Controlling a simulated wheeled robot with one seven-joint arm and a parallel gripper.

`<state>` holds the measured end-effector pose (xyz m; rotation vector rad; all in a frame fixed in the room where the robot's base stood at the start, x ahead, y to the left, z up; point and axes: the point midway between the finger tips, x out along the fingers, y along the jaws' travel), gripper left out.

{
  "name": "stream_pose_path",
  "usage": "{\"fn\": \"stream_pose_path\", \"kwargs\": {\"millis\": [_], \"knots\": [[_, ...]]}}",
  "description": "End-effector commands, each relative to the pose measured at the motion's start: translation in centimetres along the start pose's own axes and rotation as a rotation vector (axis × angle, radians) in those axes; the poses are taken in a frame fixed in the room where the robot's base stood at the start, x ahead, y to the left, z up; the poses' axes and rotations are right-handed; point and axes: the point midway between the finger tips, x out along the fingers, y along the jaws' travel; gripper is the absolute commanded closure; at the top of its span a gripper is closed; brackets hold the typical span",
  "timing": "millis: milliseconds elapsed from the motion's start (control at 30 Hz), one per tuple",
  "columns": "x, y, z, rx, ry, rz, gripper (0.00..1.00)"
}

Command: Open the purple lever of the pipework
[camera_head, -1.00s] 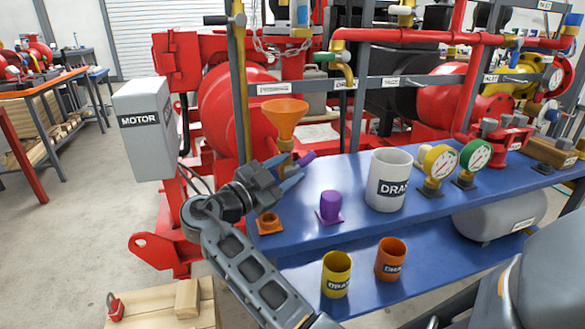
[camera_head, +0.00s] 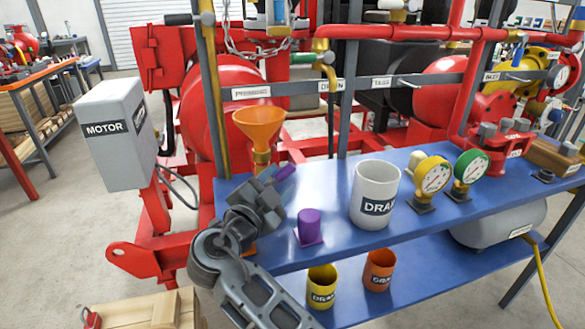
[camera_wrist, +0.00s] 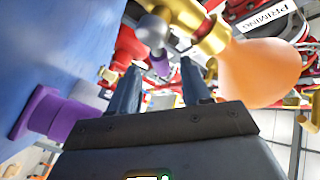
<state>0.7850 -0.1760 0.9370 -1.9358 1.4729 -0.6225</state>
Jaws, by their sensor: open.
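My gripper (camera_head: 274,180) is just in front of that fitting and hides most of the lever's lower part. The brass fitting (camera_wrist: 205,35) and a grey round knob (camera_wrist: 153,30) are ahead of the fingertips. I cannot tell whether the fingers touch the lever.
A purple cup-like piece (camera_head: 309,226) stands on the blue bench (camera_head: 340,240), right of my gripper. A white mug (camera_head: 375,195) and two gauges (camera_head: 433,177) stand farther right. Yellow and orange cups (camera_head: 322,287) are on the lower shelf. Chain and pipes hang behind the funnel.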

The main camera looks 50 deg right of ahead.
Motion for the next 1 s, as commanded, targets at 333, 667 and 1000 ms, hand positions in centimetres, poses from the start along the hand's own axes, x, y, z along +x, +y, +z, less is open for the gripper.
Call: {"fn": "stream_pose_path", "kwargs": {"millis": [333, 667, 1000], "knots": [[4.2, -0.1, -0.1, 0.000, 0.002, 0.002, 0.52], [4.5, 0.0, 0.0, 0.000, 0.001, 0.001, 0.52], [4.5, 0.0, 0.0, -0.001, 0.001, 0.001, 0.85]]}}
